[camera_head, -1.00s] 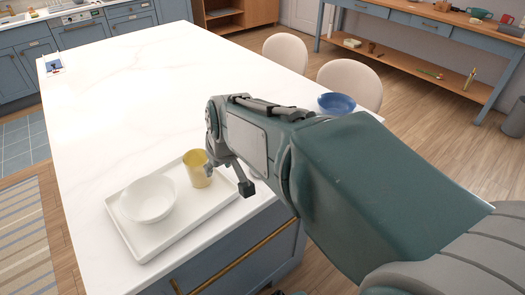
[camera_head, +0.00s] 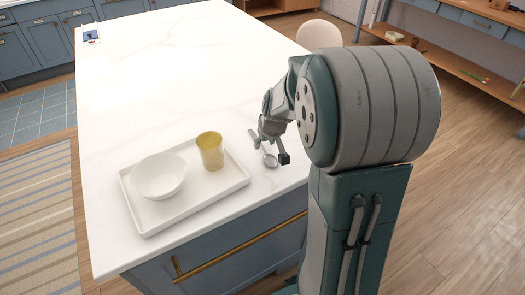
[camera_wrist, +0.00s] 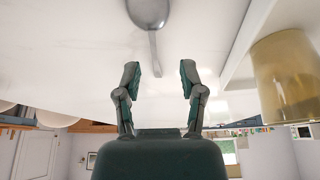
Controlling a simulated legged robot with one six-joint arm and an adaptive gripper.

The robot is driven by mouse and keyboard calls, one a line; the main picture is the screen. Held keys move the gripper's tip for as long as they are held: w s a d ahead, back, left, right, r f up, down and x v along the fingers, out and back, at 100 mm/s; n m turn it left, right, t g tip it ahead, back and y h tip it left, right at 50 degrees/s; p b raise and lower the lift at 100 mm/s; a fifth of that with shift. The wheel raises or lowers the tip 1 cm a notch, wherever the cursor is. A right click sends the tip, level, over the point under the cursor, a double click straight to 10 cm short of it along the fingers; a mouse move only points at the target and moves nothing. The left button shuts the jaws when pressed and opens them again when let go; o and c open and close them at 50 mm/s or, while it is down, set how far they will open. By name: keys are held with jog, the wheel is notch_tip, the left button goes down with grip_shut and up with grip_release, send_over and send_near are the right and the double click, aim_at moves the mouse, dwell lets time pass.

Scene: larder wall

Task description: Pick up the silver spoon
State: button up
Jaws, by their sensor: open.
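The silver spoon (camera_head: 270,158) lies on the white counter, just right of the tray, in the head view. In the wrist view the spoon (camera_wrist: 150,22) is at the top middle, its handle pointing down toward the space between my fingers. My gripper (camera_head: 268,146) is over the counter by the spoon, partly hidden by my arm in the head view. In the wrist view my gripper (camera_wrist: 158,80) has its two fingers wide apart with nothing between them, and the handle's end is just beyond the fingertips.
A white tray (camera_head: 208,200) left of the spoon holds a white bowl (camera_head: 158,175) and a yellow cup (camera_head: 210,150). The cup (camera_wrist: 285,75) is close on the right in the wrist view.

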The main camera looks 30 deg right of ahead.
aim_at(265, 150)
jog(key=f, duration=0.2)
jog(key=w+d+f, duration=0.1)
jog(key=shift+w+d+f, duration=0.2)
jog(key=shift+f, duration=0.2)
jog(key=shift+w+f, duration=0.15)
jog(key=shift+f, duration=0.15)
jog(key=shift+a, duration=0.45)
jog(key=c, duration=0.4)
grip_shut()
jog(key=shift+d, duration=0.25)
